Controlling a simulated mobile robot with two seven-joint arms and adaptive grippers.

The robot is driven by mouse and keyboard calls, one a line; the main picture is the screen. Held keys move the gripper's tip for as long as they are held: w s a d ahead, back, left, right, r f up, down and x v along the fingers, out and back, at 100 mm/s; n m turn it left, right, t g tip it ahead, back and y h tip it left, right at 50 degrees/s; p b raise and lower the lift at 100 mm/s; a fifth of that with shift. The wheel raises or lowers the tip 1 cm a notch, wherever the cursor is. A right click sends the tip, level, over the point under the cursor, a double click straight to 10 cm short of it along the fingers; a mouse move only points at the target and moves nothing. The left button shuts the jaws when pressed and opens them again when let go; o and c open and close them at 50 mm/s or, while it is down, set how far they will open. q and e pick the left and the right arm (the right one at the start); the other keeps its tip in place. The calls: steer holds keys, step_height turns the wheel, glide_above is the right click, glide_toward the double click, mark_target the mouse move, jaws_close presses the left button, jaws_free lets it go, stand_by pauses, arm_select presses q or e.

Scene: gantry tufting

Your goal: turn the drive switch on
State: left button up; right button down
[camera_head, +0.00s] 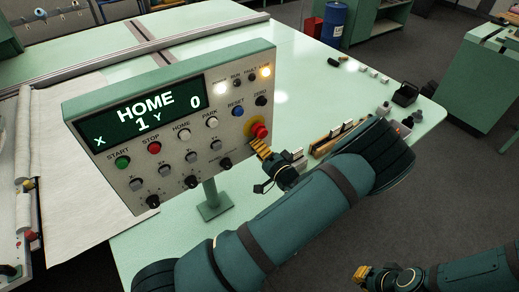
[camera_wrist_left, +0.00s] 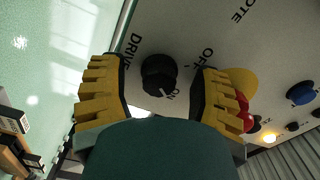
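The control panel (camera_head: 172,122) stands on a post on the pale green table. The drive switch is a black knob (camera_wrist_left: 158,75) labelled DRIVE, with OFF and ON printed beside it. A small pale mark shows on its edge near the ON print, but I cannot tell its exact setting. My left gripper (camera_wrist_left: 155,90) is open, its yellow fingers either side of the knob, with no clear contact. In the head view the left gripper (camera_head: 262,150) is at the panel's lower right. My right gripper (camera_head: 362,275) is low at the right, away from the panel; its finger gap is unclear.
A red emergency stop (camera_head: 259,131) on a yellow ring sits close to the left gripper. It also shows behind a finger in the wrist view (camera_wrist_left: 246,112). Small blocks and tools (camera_head: 335,138) lie on the table right of the panel. An amber lamp (camera_head: 266,72) is lit.

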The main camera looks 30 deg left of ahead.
arm_select(q)
steer(key=shift+d, duration=0.1)
steer(key=v, duration=1.2)
steer(key=shift+s+f, duration=0.1)
steer(key=shift+f, duration=0.05)
stand_by(0.4)
